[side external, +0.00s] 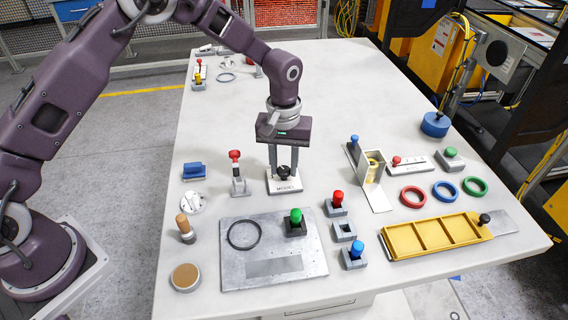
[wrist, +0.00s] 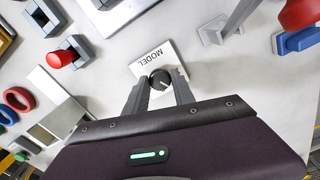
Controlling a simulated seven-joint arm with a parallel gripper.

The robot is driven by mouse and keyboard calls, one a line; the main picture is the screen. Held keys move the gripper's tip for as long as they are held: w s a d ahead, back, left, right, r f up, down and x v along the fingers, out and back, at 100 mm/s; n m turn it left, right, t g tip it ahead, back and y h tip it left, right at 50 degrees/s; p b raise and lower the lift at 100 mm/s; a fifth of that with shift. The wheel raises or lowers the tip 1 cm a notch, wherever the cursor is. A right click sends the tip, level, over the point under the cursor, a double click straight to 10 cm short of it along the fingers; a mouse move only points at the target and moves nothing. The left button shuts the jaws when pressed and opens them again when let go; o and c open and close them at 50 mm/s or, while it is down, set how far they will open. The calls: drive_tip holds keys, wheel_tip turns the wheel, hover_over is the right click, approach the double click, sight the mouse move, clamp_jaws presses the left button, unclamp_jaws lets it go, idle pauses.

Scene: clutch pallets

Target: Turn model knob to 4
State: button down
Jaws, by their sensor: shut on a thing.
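The model knob (side external: 284,171) is a small black dial on a white plate (side external: 286,187) lettered MODEL, standing on the white table. My gripper (side external: 284,168) points straight down over the plate, with its two fingers on either side of the knob. In the wrist view the knob (wrist: 160,80) sits between the fingertips of my gripper (wrist: 160,82), and the jaws are shut on it. A light pointer mark shows on the knob's top. The word MODEL is readable, but the number scale is too small or hidden to read.
A red-topped toggle clamp (side external: 236,172) stands close to the left of the plate. A metal plate with a green knob (side external: 296,215) lies in front. A metal bracket (side external: 371,167) stands to the right. The table behind the plate is mostly clear.

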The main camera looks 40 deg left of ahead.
drive_tip(key=m, duration=0.4)
drive_tip(key=shift+m, duration=0.3)
drive_tip(key=m, duration=1.4)
idle(0.3)
drive_tip(key=c, duration=1.1)
unclamp_jaws()
drive_tip(key=shift+o, duration=0.2)
drive_tip(key=shift+r, duration=0.15)
